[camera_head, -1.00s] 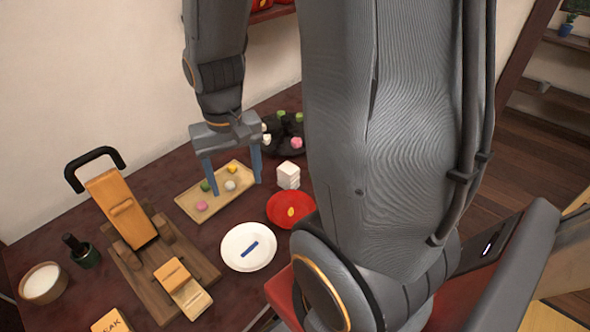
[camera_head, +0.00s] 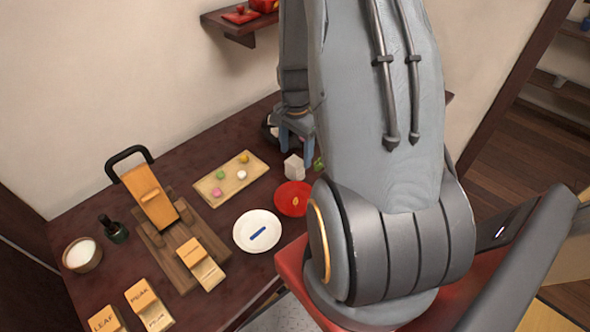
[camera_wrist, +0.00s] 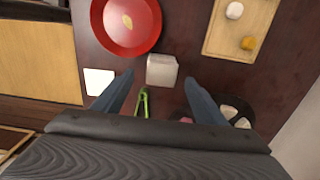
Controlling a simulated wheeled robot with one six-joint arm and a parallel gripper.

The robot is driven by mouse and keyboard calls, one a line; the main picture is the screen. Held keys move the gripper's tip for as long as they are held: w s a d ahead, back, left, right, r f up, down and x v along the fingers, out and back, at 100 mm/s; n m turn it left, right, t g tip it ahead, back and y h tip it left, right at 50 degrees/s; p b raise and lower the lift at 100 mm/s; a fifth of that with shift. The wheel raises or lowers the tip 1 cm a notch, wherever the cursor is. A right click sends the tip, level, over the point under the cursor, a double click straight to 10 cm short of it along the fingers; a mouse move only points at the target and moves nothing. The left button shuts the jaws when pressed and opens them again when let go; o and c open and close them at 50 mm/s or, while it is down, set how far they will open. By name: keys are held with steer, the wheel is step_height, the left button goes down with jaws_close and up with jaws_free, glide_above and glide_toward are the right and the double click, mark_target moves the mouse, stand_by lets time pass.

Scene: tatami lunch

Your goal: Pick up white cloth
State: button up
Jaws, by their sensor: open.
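The white cloth (camera_head: 293,167) looks like a small folded stack, standing on the dark table beside the red plate. In the wrist view the white cloth (camera_wrist: 162,70) lies just ahead of my fingertips, between their lines. My gripper (camera_wrist: 158,88) is open, with one blue finger to each side and nothing held. In the head view my gripper (camera_head: 297,143) is just behind the cloth, partly hidden by my arm. I cannot tell its exact height above the table.
A red plate (camera_head: 292,198), a white plate (camera_head: 258,246) and a wooden tray with sweets (camera_head: 207,190) stand nearby. A green tong-like thing (camera_wrist: 143,102) lies between my fingers in the wrist view. A black tray (camera_wrist: 243,108) is near the right finger. A flat white square (camera_wrist: 99,82) lies left.

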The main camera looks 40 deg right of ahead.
mark_target(295, 161)
steer(key=shift+w+a+f+p, duration=0.1)
steer(key=shift+f+p, duration=0.9)
steer(key=shift+f, duration=1.45)
steer(key=c, duration=1.1)
steer(key=shift+c, duration=0.2)
steer(key=shift+r, duration=0.15)
step_height(295, 161, up, 10)
steer(key=b, duration=0.2)
steer(key=shift+b, duration=0.3)
